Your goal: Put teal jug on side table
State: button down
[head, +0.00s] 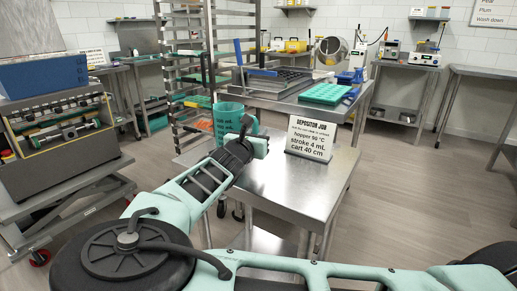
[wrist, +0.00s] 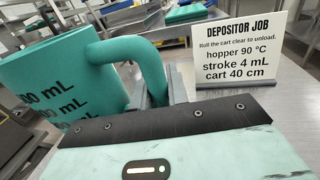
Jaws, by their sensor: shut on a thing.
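The teal jug (head: 228,117) is in my gripper (head: 254,142), at the back left part of the steel side table (head: 290,185) in the head view. In the wrist view the jug (wrist: 62,85) stands at the left with dark mL markings, and its handle (wrist: 147,58) runs down between the fingers of my gripper (wrist: 158,95). The gripper is shut on the handle. The jug looks roughly upright in the head view. My wrist hides its lower part, so I cannot tell whether its base touches the table.
A white sign reading "DEPOSITOR JOB" (head: 311,138) stands on the table, right of the jug. Behind is a bench (head: 290,105) with a green mould tray (head: 325,93). A tall rack (head: 190,60) stands behind the jug. The table's front and right are clear.

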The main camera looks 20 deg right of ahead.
jog(key=shift+f, duration=1.85)
jog(key=shift+f, duration=0.15)
jog(key=c, duration=1.4)
grip_release()
jog(key=shift+o, duration=0.2)
jog(key=shift+s, duration=0.1)
jog(key=v, duration=1.2)
jog(key=shift+p, duration=0.35)
